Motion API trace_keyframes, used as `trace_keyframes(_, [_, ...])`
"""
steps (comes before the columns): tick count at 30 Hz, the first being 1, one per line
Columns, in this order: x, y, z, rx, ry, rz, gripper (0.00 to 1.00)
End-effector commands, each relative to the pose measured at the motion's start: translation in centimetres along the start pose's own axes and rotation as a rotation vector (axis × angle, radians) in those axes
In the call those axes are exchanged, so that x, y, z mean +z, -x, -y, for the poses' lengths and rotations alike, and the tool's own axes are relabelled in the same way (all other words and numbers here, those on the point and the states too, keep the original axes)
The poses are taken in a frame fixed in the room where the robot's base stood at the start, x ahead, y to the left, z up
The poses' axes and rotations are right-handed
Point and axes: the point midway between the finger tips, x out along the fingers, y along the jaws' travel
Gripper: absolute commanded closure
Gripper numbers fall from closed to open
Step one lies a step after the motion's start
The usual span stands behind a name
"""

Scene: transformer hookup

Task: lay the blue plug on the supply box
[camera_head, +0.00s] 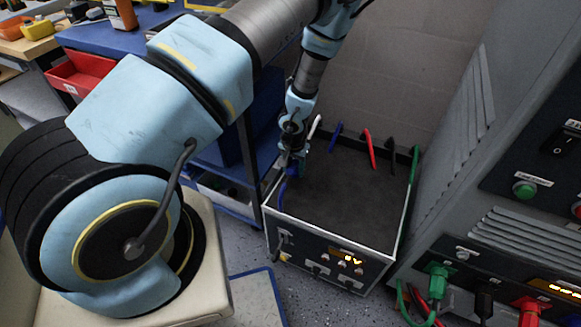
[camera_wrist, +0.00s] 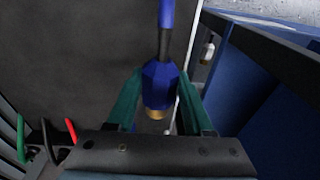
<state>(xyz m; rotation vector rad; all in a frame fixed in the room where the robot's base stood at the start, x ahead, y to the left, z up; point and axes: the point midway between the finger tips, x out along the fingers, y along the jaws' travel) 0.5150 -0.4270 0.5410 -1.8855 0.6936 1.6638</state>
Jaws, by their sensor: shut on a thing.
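The supply box (camera_head: 345,194) stands on the floor, with a flat dark top, a pale rim and a front panel with a lit display. My gripper (camera_head: 290,172) is low over the left edge of its top. In the wrist view the green fingers (camera_wrist: 160,88) are shut on the blue plug (camera_wrist: 160,78), one on each side. The plug has a brass-coloured end and a dark blue lead running away from it. The dark top (camera_wrist: 75,60) lies under and left of the plug, inside the pale rim. I cannot tell whether the plug touches it.
White, blue, red (camera_head: 370,148), black and green leads run along the back of the box. A grey cabinet (camera_head: 450,150) with green, black and red plugs stands at the right. A blue bench (camera_head: 120,38) and a red bin (camera_head: 80,73) are at the left. The box's middle is clear.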

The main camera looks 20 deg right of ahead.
Motion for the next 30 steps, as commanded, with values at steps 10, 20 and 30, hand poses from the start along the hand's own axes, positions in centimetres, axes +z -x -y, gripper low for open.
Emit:
trace_keyframes(10, [-1.1, -3.8, -0.1, 0.000, 0.001, 0.001, 1.00])
trace_keyframes(20, [-1.0, -5.6, -0.3, 0.001, -0.001, 0.000, 1.00])
trace_keyframes(30, [-0.9, -5.6, -0.3, 0.001, -0.001, 0.000, 0.47])
